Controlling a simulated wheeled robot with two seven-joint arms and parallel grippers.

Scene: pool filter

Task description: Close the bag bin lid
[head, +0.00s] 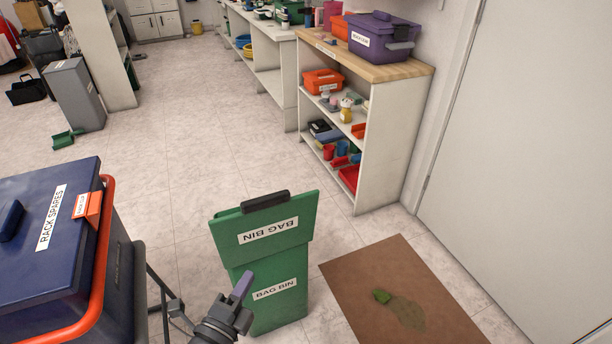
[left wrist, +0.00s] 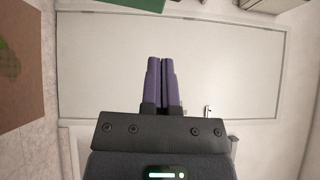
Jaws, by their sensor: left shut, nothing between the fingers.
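The green bag bin (head: 277,303) stands on the floor at the lower middle of the head view, with a white label on its near wall. Its green lid (head: 262,225) shows as a broad panel above that wall, with a black handle at the far edge and an upside-down label. The lid looks raised; its exact angle and the bin's mouth cannot be seen. My left gripper (head: 241,287) is in front of the bin's near wall, below the lid; contact cannot be told. In the left wrist view its purple fingers (left wrist: 161,84) are together and empty. My right gripper is not in view.
A blue rack spares box (head: 45,215) with an orange rim stands at the left. A brown mat (head: 350,275) with a green patch lies right of the bin. A shelf unit (head: 385,150) stands behind, a white door (head: 540,150) at right. Floor behind the bin is clear.

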